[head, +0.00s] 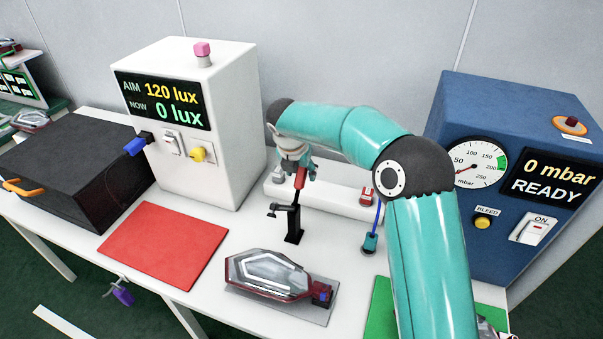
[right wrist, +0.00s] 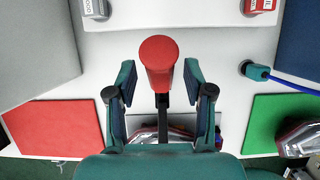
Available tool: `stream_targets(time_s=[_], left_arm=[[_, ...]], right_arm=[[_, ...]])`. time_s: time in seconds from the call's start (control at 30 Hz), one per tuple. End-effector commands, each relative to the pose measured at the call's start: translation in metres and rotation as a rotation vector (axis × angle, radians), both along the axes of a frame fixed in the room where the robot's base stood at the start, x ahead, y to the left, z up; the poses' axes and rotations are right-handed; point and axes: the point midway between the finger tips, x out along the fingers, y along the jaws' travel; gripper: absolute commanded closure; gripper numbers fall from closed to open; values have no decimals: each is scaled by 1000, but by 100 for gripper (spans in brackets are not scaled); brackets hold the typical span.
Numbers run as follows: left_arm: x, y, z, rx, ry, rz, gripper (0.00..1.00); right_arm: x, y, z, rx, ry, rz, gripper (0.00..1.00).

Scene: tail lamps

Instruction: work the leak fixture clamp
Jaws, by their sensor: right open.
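The leak fixture clamp is a dark upright post (head: 293,225) with a red handle (head: 300,178), standing behind a tail lamp (head: 268,272) on a grey plate (head: 318,312). The handle points up. My right gripper (head: 298,160) reaches down over the handle from the right. In the right wrist view my open right gripper (right wrist: 158,75) has one finger on each side of the red handle (right wrist: 158,52), with a gap on both sides. The lamp shows partly below, hidden by the gripper. My left gripper is not in view.
A blue tester (head: 470,110) reading 0 mbar, READY stands at right, a white light box (head: 225,140) at left. A red mat (head: 165,245) and a green mat (head: 382,305) flank the lamp.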

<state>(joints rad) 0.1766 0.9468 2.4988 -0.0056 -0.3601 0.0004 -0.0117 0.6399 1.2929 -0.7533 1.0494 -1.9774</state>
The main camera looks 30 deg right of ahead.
Motion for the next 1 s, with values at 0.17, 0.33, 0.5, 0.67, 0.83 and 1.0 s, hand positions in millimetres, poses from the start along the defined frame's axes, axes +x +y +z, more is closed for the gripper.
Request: stream_targets(time_s=[0.17, 0.33, 0.5, 0.67, 0.83, 1.0], left_arm=[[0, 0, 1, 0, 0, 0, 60], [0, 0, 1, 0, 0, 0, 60], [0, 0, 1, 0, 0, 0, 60], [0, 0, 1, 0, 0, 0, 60], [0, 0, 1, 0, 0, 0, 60], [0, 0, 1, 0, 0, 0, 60]], right_arm=[[3, -5, -14, 0, 1, 0, 48], [4, -5, -17, 1, 1, 0, 48], [4, -5, -17, 0, 0, 0, 48], [4, -5, -17, 0, 0, 0, 75], [4, -5, -17, 1, -1, 0, 100], [5, -5, -17, 1, -1, 0, 100]])
